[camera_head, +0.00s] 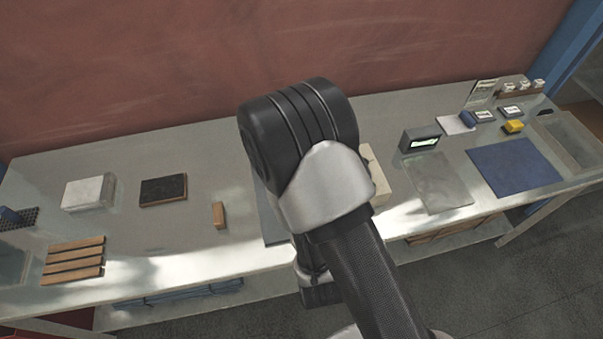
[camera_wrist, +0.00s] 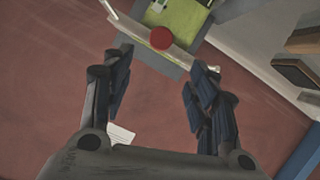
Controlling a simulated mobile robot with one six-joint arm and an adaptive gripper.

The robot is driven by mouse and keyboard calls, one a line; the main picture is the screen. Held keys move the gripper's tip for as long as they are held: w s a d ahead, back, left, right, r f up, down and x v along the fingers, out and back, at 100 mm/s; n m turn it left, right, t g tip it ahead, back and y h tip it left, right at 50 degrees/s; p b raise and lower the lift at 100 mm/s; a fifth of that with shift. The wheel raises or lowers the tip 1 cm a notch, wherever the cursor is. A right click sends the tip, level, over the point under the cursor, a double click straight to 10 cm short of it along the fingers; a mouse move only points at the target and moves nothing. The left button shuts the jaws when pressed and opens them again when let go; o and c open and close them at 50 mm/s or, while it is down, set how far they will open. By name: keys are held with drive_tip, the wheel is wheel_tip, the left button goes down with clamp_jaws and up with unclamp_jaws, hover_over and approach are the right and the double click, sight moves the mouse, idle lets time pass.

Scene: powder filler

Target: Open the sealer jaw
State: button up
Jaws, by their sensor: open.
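In the wrist view, a machine with a green face (camera_wrist: 182,14), which looks like the sealer, stands at the top edge, partly cut off. A pale bar (camera_wrist: 186,58) crosses its near side at a slant, and a round red knob (camera_wrist: 161,38) sits at the bar. My gripper (camera_wrist: 157,70) is open and empty, its two dark fingers on either side below the bar, with the knob beyond the gap. I cannot tell whether the fingers touch the bar. In the head view my arm covers most of the machine; only a cream part (camera_head: 378,178) shows beside it.
The long grey bench (camera_head: 120,240) holds a white block (camera_head: 88,191), a black slab (camera_head: 163,190), a small wooden block (camera_head: 219,215) and a slatted rack (camera_head: 74,261) on the left. A display box (camera_head: 420,138) and a blue mat (camera_head: 513,167) lie to the right.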

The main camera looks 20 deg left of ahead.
drive_tip(key=b+x, duration=1.3)
drive_tip(key=x, duration=0.2)
drive_tip(key=shift+b, duration=0.3)
drive_tip(key=shift+s, duration=0.1)
drive_tip(key=shift+c, duration=0.5)
clamp_jaws()
